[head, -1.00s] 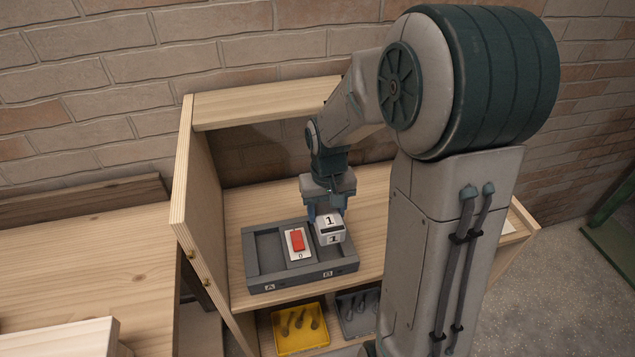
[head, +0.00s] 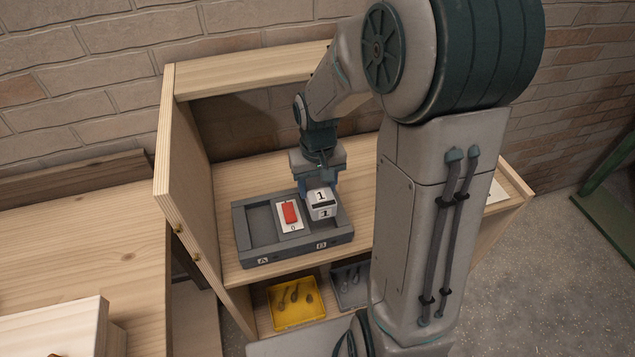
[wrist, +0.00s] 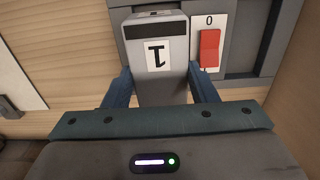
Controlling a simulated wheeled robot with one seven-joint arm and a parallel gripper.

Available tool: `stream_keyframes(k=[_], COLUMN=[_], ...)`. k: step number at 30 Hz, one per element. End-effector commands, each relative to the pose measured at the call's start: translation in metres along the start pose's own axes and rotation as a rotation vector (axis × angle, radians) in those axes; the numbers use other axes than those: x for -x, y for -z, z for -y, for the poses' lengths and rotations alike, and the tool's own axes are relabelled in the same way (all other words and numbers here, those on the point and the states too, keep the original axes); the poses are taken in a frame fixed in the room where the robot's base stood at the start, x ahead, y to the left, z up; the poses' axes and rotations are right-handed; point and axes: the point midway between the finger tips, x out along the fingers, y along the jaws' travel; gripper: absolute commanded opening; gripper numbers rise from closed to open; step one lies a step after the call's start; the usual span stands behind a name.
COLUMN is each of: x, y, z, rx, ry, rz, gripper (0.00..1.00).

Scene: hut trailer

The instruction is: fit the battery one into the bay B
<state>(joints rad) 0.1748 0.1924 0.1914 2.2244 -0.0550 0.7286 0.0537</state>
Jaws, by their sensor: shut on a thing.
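The battery one (head: 321,204) is a pale grey block with a dark band and "1" labels. My gripper (head: 319,187) is shut on it. In the wrist view the battery (wrist: 157,70) stands between the two blue fingers. The dark grey holder (head: 292,252) lies on the shelf, with bay A (head: 262,226) empty at the left and a red switch marked 0 (head: 291,212) in the middle. The battery is at bay B, on the right above the B label (head: 321,245), and hides most of that bay. I cannot tell whether its base is inside the bay or just above it.
The wooden cabinet's left side panel (head: 188,165) rises beside the holder. A yellow tray (head: 297,317) and a grey tray (head: 350,302) with small items stand on the lower shelf. Bare shelf (head: 230,177) lies behind the holder.

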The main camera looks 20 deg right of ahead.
Motion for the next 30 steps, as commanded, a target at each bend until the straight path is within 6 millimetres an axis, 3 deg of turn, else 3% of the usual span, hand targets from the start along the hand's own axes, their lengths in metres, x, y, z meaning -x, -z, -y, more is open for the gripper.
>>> stream_keyframes(k=[3, 9, 30], x=[-0.017, -0.03, -0.032], y=[0.0, 0.0, 0.0], z=[0.0, 0.0, 0.0], rx=[0.0, 0.0, 0.0], ry=[0.0, 0.0, 0.0], rz=[-0.001, -0.001, -0.001], gripper=[0.16, 0.16, 0.16])
